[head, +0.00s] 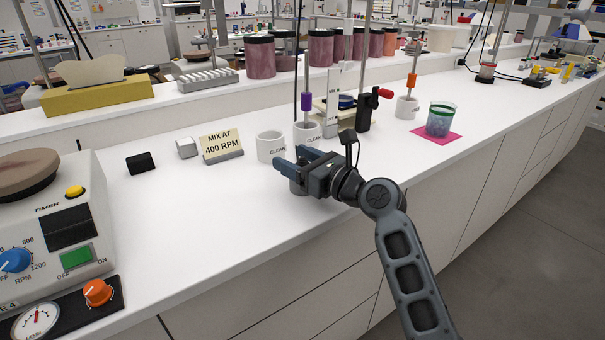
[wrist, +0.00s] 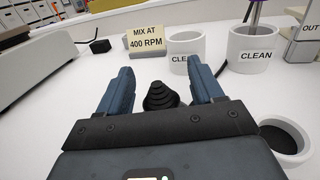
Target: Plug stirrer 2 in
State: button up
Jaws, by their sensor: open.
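My gripper (head: 285,165) is above the counter in front of the white cups, its two blue-grey fingers apart. In the wrist view, a black ribbed cone (wrist: 161,95) shows between the open fingers (wrist: 160,82). I cannot tell whether it is a plug, and it is not gripped. A small black piece (wrist: 100,46) lies left of the sign in the wrist view. No label marking stirrer 2 is readable. One upright stirrer has a purple collar (head: 307,101), another an orange one (head: 412,80). A control unit with a blue RPM dial (head: 14,261) stands at left.
Two cups marked CLEAN (head: 271,147) (head: 307,135) stand behind my gripper. Another cup (wrist: 285,138) is close at its right. The sign MIX AT 400 RPM (head: 222,145), a black block (head: 140,163) and a green-rimmed beaker (head: 440,118) stand on the counter.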

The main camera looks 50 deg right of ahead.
jog(key=c, duration=1.1)
jog(key=shift+o, duration=0.2)
jog(key=shift+r, duration=0.15)
jog(key=s+d+r+p, duration=0.1)
jog(key=s+d+r, duration=0.3)
jog(key=d+r, duration=0.65)
jog(key=shift+w+f+b, duration=0.15)
jog(key=shift+f+b, duration=0.3)
jog(key=shift+f, duration=0.9)
jog(key=shift+w+f+b, duration=0.2)
jog(key=shift+f+b, duration=0.2)
jog(key=shift+f, duration=0.95)
jog(key=shift+w+f+b, duration=0.15)
jog(key=shift+f+b, duration=0.3)
jog(key=shift+f, duration=0.9)
